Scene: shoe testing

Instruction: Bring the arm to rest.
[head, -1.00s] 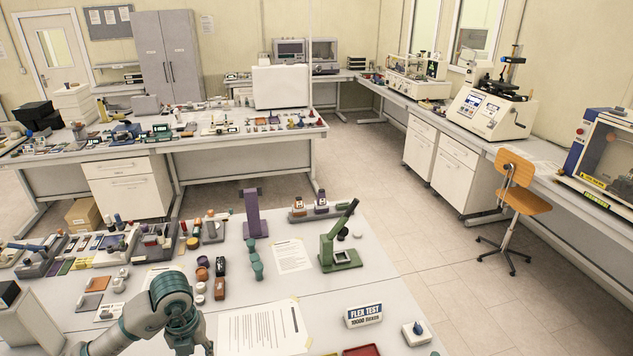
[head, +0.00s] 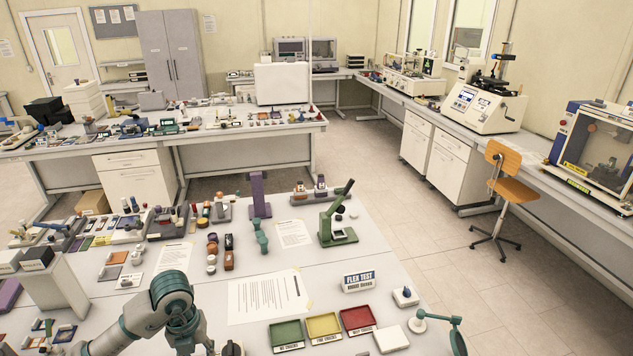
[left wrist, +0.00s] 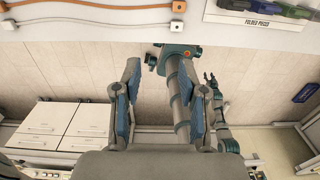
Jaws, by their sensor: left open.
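My left arm (head: 165,312) comes in at the bottom left of the head view, over the near edge of the front table. Its elbow is bent and the forearm runs down out of the picture, so the hand is hidden there. In the left wrist view my left gripper (left wrist: 166,104) has its two blue-padded fingers wide apart with nothing held between them. Beyond the fingers, one of my own grey and teal limbs shows.
The front table (head: 205,290) holds a paper sheet (head: 265,297), a green press (head: 337,225), a flex test sign (head: 359,281), and green (head: 286,335), yellow (head: 323,325) and red (head: 357,319) trays. An orange chair (head: 504,170) stands right. The floor between the tables is clear.

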